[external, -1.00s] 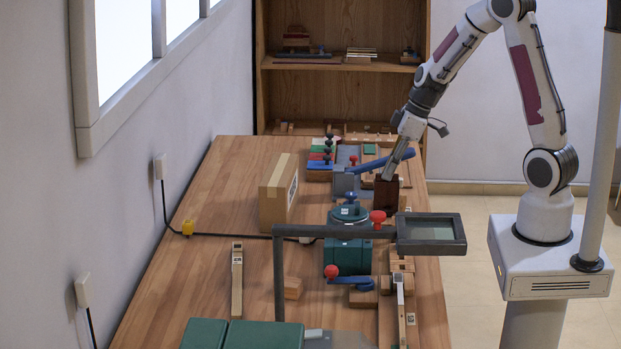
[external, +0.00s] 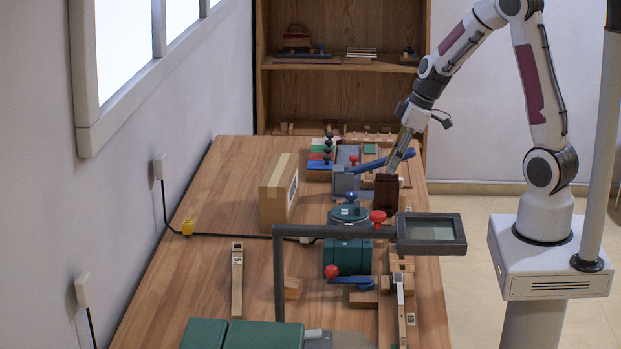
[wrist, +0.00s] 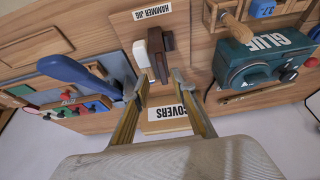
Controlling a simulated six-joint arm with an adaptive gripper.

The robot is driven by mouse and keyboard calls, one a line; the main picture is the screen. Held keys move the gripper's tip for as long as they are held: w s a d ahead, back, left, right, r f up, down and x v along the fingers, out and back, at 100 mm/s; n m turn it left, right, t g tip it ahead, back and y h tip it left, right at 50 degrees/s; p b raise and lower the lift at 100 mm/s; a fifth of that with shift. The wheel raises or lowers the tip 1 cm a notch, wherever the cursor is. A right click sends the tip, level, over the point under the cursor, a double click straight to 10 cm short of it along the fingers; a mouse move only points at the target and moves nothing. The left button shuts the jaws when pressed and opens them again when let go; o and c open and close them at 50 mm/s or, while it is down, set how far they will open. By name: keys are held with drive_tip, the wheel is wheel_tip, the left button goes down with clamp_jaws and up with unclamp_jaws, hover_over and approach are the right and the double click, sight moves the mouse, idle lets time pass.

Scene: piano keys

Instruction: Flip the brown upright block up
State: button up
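The dark brown block (external: 386,194) stands upright near the right edge of the table in the external view. In the wrist view a dark brown piece (wrist: 158,50) stands beside a white piece (wrist: 142,56) on the board marked HAMMER JIG; it appears to be the same block. My gripper (external: 391,169) is just above and behind the block's top in the external view. In the wrist view my gripper (wrist: 160,80) has its two fingers apart, with nothing seen between the tips. The dark piece lies just beyond them. Contact cannot be told.
A blue lever (external: 384,160) is close beside my gripper. A green GLUE machine (wrist: 265,55) sits to the right in the wrist view. A cardboard box (external: 278,190) stands left of the block, and a grey screen (external: 431,233) is nearer the camera. The left tabletop is mostly clear.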

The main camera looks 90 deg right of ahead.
drive_tip(key=v, duration=0.9)
drive_tip(key=shift+r, duration=0.35)
drive_tip(key=shift+s, duration=0.1)
idle(0.4)
drive_tip(key=s+a+r, duration=0.2)
drive_tip(key=s+a, duration=0.1)
drive_tip(key=a, duration=0.5)
drive_tip(key=s+a+r, duration=0.2)
drive_tip(key=s+a, duration=0.2)
drive_tip(key=a, duration=0.5)
drive_tip(key=s+a+r+t, duration=0.1)
drive_tip(key=s+a, duration=0.3)
drive_tip(key=a, duration=0.4)
drive_tip(key=shift+a+r, duration=0.25)
drive_tip(key=shift+r, duration=0.3)
drive_tip(key=shift+s, duration=0.15)
idle(0.8)
